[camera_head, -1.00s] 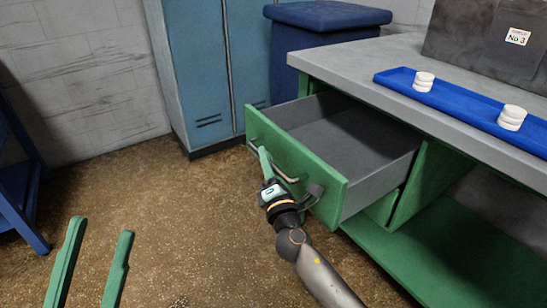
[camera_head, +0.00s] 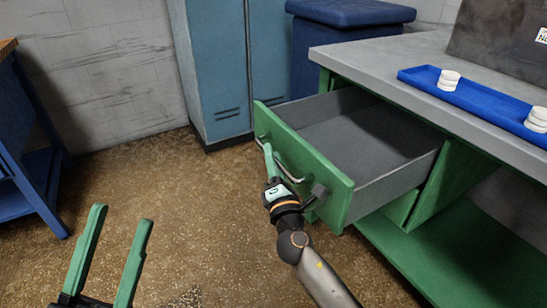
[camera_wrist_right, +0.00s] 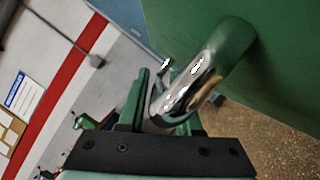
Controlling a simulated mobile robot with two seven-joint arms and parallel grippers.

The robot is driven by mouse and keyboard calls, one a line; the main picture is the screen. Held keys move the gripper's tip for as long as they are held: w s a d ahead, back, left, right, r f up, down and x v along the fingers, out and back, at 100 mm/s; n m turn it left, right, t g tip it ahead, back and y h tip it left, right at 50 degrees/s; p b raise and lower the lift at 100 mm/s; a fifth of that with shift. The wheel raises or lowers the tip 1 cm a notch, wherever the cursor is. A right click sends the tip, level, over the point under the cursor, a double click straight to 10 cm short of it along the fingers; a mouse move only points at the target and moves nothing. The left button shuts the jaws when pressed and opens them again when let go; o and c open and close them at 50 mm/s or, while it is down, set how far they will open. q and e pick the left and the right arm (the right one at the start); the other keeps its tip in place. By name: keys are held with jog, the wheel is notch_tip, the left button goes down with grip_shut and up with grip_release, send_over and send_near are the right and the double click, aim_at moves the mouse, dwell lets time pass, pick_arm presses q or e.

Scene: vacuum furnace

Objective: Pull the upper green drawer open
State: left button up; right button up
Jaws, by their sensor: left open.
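The upper green drawer (camera_head: 305,170) stands well out from the workbench, its grey inside empty. Its metal handle (camera_head: 288,172) is on the green front. My right gripper (camera_head: 269,165) is at this handle. In the right wrist view the shiny handle (camera_wrist_right: 205,75) passes between the fingers of my right gripper (camera_wrist_right: 160,100), which looks shut on it, though the contact is partly hidden. My left gripper (camera_head: 122,214) is open and empty at the lower left, over the floor and away from the drawer.
The grey benchtop (camera_head: 400,55) carries a blue tray (camera_head: 485,103) with stacked white discs (camera_head: 448,80). Blue lockers (camera_head: 215,70) and a blue bin (camera_head: 345,15) stand behind. A blue table (camera_head: 30,150) is at the left. The floor before the drawer is clear.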

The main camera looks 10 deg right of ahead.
jog(key=shift+o, duration=0.9)
jog(key=v, duration=1.2)
jog(key=shift+s, duration=0.25)
